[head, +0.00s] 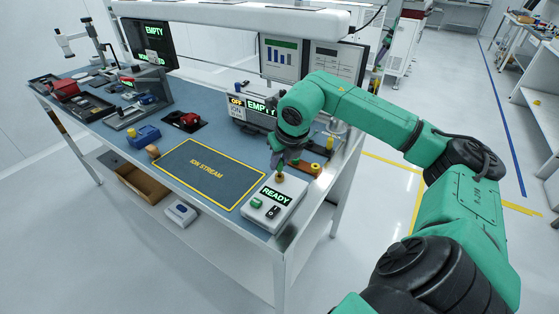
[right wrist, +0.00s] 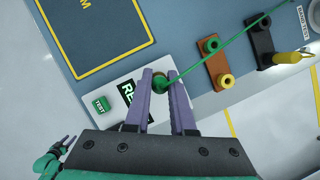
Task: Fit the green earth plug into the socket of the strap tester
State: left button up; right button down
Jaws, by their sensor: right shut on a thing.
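The strap tester is a white box (head: 262,213) with a lit READY display and a green button, at the near right corner of the bench; it also shows in the right wrist view (right wrist: 88,93). A brass socket (head: 280,177) shows on its far end, just under my right gripper (head: 279,164). In the right wrist view my right gripper (right wrist: 163,77) is shut on the green plug (right wrist: 160,84), whose green cable runs up to the right. I cannot tell whether the plug touches the socket. What seems to be my left gripper (right wrist: 68,141) shows small at lower left, its jaws unclear.
Beside the tester are a brown strip (right wrist: 217,66) with round studs and a black block (right wrist: 262,43) by a yellow plug (right wrist: 290,57). A yellow-framed ION STREAM mat (head: 190,180) lies clear to the left. A machine reading EMPTY (head: 262,107) stands behind.

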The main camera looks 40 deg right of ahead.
jog(key=shift+f+b, duration=0.9)
jog(key=shift+f, duration=0.15)
jog(key=c, duration=0.7)
grip_release()
jog(key=shift+r, duration=0.1)
jog(key=shift+s+r, duration=0.1)
jog(key=shift+r, duration=0.2)
jog(key=p+v, duration=0.1)
jog(key=v, duration=1.3)
jog(key=shift+s+f, duration=0.1)
jog(key=shift+s, duration=0.05)
